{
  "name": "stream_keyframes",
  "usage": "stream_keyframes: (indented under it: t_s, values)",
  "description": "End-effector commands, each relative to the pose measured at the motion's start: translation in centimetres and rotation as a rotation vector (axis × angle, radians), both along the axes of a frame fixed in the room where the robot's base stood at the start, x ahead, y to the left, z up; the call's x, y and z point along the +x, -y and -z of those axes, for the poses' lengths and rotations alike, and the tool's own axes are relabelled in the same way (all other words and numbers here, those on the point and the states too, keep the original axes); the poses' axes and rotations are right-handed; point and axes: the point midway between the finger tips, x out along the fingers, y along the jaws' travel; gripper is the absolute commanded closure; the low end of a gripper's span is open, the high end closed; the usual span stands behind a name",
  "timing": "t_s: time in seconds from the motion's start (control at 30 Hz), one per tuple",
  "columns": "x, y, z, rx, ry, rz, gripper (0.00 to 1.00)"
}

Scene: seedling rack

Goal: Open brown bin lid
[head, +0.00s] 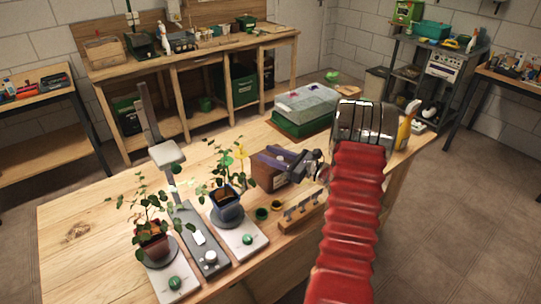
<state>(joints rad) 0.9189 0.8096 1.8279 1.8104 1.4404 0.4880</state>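The brown bin (266,178) is a small box standing on the wooden table, just right of the middle of the head view. My gripper (270,158) reaches in from the right over the top of the bin. Its two dark purple-grey fingers point left and look spread apart, with nothing seen between them. The fingers cover most of the bin's top, so I cannot tell how the lid stands or whether they touch it.
Two potted plants stand left of the bin, one in a blue pot (228,212) and one in a reddish pot (152,246). A green tray with a clear cover (306,100) sits behind. Small cups (262,214) and a wooden peg rack (303,212) are in front.

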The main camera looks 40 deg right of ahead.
Motion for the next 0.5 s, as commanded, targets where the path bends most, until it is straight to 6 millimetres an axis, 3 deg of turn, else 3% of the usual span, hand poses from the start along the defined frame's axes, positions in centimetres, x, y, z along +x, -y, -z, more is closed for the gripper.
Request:
stream_keyframes:
  t_s: [0.2,0.5]
  values:
    - [0.00,-0.01,0.00,0.000,0.000,0.000,0.64]
    - [-0.01,-0.01,-0.01,0.000,0.000,0.000,0.85]
